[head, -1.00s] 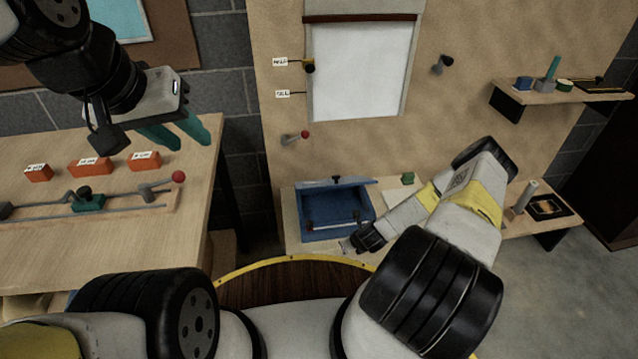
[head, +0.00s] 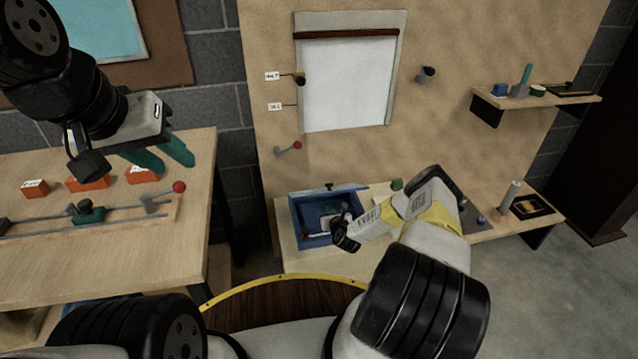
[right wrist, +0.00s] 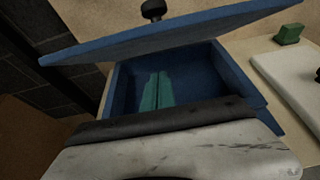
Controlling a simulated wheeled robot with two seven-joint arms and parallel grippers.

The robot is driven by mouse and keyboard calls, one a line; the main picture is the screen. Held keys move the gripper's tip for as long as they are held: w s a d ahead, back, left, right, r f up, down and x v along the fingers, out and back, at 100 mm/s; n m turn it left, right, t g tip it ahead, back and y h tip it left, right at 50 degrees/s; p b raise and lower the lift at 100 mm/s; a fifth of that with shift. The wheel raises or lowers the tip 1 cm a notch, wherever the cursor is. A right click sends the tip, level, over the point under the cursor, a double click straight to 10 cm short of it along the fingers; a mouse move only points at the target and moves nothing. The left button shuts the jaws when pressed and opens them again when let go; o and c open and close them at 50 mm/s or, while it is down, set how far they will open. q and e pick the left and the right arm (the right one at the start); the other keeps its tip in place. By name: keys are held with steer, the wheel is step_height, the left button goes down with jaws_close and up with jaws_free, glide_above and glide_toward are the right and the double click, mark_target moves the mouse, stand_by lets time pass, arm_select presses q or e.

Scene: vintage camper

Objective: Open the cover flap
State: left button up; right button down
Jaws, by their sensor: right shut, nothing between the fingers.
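A blue box (head: 298,222) sits on the low bench in the head view; it also shows in the right wrist view (right wrist: 238,80). Its blue cover flap (head: 347,190) is along the back edge, with a black knob on it. In the right wrist view the flap (right wrist: 180,32) is tilted up at an angle above the box, leaving a gap at the front. My right gripper's green fingers (right wrist: 156,92) are together and empty, reaching into the box below the flap. Contact with the flap cannot be told. My left gripper (head: 166,157) is open and empty above the left table.
A green block (head: 397,184) and a white pad (right wrist: 290,80) are to the right of the box. The left table (head: 130,250) holds orange blocks and a slide rail.

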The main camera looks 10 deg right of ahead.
steer(key=shift+w+r, duration=0.6)
steer(key=shift+r, duration=0.2)
steer(key=shift+w+r, duration=0.55)
steer(key=shift+r, duration=0.25)
